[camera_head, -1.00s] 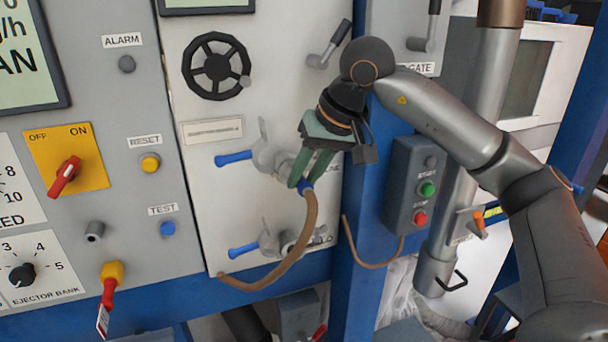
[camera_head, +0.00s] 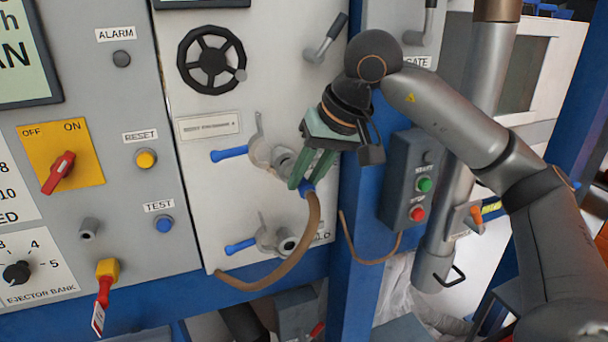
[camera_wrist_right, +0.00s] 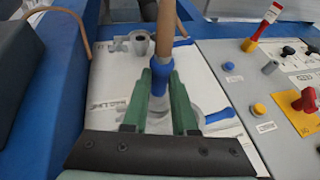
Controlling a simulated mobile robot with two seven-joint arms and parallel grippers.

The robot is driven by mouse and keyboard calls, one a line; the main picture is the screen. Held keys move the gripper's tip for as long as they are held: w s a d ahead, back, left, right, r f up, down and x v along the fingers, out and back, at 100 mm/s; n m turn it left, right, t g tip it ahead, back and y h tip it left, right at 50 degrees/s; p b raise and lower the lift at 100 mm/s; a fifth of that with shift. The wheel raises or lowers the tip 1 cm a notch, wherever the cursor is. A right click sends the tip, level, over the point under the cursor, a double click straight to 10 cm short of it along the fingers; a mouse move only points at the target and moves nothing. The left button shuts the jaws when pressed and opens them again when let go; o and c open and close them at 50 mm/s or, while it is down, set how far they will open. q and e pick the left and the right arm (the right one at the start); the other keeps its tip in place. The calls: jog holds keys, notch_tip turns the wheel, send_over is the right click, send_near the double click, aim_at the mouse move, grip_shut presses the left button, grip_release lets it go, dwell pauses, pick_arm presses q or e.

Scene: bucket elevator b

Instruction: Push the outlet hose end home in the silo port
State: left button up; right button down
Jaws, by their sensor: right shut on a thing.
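My right gripper (camera_head: 303,187) is shut on the blue end (camera_head: 308,189) of a tan hose (camera_head: 306,232). It holds the end close to the upper blue-handled port (camera_head: 283,160) on the white panel. In the right wrist view, the gripper (camera_wrist_right: 160,100) has the blue end (camera_wrist_right: 158,79) between its green fingers, with metal port parts (camera_wrist_right: 190,118) just beyond. The fingers hide the contact, so I cannot tell whether the end sits in the port. A lower port (camera_head: 286,243) shows an open round mouth. The port labels are partly hidden. My left gripper is not in view.
A black handwheel (camera_head: 211,62) is above the ports. A start/stop box (camera_head: 413,188) is mounted on the blue post to the right, beside a grey vertical pipe (camera_head: 467,150). A panel with knobs and a red rotary switch (camera_head: 59,172) is at left.

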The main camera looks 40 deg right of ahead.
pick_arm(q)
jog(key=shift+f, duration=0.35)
pick_arm(e)
jog(key=shift+s+a, duration=0.25)
jog(key=shift+s, duration=0.75)
pick_arm(q)
jog(key=shift+b, duration=0.3)
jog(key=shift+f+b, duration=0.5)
pick_arm(e)
jog(key=s, duration=0.2)
jog(key=s+a, duration=0.1)
jog(key=s, duration=0.1)
jog(key=shift+f, duration=0.1)
pick_arm(q)
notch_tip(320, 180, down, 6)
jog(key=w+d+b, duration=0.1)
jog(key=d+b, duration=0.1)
jog(key=b, duration=0.6)
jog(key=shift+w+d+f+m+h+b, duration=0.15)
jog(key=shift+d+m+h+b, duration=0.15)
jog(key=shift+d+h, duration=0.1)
pick_arm(e)
notch_tip(320, 180, down, 20)
jog(key=shift+w, duration=0.2)
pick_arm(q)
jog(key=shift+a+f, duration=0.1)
